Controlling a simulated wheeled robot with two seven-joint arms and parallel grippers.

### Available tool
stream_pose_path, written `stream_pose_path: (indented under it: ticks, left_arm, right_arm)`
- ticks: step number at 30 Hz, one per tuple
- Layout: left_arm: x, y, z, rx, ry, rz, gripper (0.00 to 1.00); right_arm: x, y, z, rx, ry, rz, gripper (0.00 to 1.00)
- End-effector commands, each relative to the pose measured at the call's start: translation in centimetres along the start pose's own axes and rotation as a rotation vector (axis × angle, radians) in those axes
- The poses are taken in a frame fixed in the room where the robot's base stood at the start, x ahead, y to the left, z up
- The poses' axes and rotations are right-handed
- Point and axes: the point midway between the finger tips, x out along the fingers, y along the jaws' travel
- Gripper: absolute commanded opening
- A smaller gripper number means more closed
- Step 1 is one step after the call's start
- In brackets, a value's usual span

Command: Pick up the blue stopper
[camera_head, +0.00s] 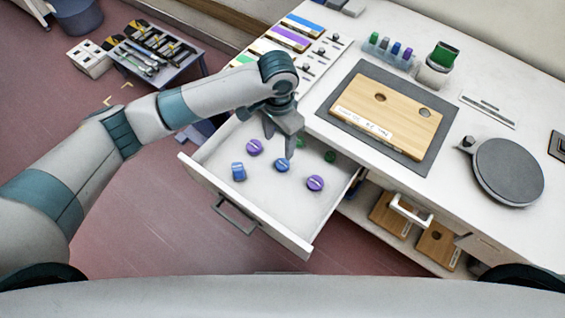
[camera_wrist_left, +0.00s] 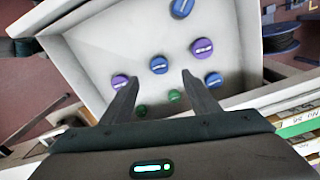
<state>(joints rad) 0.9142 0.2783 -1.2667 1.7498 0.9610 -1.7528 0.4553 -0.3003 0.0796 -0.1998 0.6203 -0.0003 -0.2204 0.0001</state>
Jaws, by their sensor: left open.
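The open white drawer (camera_head: 275,231) holds several round stoppers. One blue stopper (camera_head: 281,165) lies near the middle, just below my left gripper (camera_head: 279,147) in the head view. A second blue stopper (camera_head: 238,172) lies near the drawer's front. In the left wrist view the middle blue stopper (camera_wrist_left: 159,64) shows between and just beyond the fingertips of my open, empty left gripper (camera_wrist_left: 160,77). The front blue stopper (camera_wrist_left: 181,8) is at the top edge there. A third blue stopper (camera_wrist_left: 214,80) lies right of the fingers; my gripper appears to hide it in the head view. My right gripper is not seen.
Purple stoppers (camera_head: 255,147) (camera_head: 315,183) and green stoppers (camera_head: 330,157) lie around the middle blue one. The drawer walls surround them. The white counter above bears a wooden board (camera_head: 385,112), a grey round plate (camera_head: 508,170) and a rack of coloured stoppers (camera_head: 388,50).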

Motion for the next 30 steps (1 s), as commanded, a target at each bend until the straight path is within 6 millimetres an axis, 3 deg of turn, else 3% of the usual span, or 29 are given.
stream_pose_path:
  ticks: [6,12,30]
  left_arm:
    - [3.8,0.0,0.0,-0.002,-0.003,0.0,0.55]
    - [6.1,0.0,-0.1,0.0,0.0,-0.001,0.55]
    - [7.3,0.1,-0.3,-0.001,-0.002,0.0,0.55]
  right_arm:
    - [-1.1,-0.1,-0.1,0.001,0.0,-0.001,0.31]
    - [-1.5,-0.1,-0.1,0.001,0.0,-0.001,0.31]
    - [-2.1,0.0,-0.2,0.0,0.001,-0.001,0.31]
